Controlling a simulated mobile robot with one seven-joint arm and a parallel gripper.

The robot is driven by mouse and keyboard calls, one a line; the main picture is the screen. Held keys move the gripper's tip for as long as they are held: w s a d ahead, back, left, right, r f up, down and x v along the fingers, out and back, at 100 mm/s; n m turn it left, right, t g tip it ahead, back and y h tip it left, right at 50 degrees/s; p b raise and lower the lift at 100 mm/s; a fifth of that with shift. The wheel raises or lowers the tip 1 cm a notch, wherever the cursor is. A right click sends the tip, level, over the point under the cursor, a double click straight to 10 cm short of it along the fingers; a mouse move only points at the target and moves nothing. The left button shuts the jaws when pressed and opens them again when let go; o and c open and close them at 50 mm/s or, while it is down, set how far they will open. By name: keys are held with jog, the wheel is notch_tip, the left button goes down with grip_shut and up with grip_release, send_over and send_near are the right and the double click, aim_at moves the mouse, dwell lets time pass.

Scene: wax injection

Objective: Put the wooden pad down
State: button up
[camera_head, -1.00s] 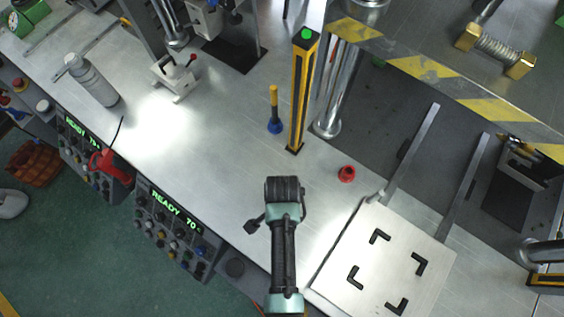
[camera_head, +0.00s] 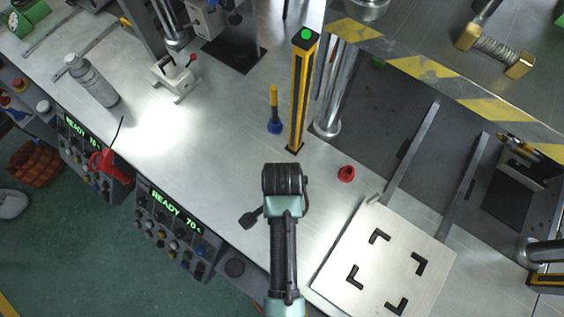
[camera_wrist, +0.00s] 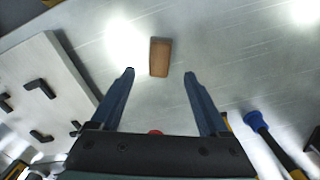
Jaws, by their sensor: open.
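The wooden pad (camera_wrist: 160,57) is a small brown block that appears to lie on the metal table, seen in the wrist view just beyond and between my fingertips. My gripper (camera_wrist: 160,74) is open, with its two blue fingers spread on either side and clear space between each finger and the pad. Nothing is held. In the head view my arm's end hides the pad and the fingers.
A pale plate with black corner marks (camera_head: 337,277) is at the right. A red cap (camera_head: 346,173), a blue-and-yellow tool (camera_head: 274,125) and a yellow-black post (camera_head: 301,90) stand near my arm. The table to the left (camera_head: 200,130) is clear.

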notch_tip(320, 180, up, 6)
jog(key=shift+w+f, duration=0.1)
jog(key=shift+f, duration=0.05)
dwell(0.6)
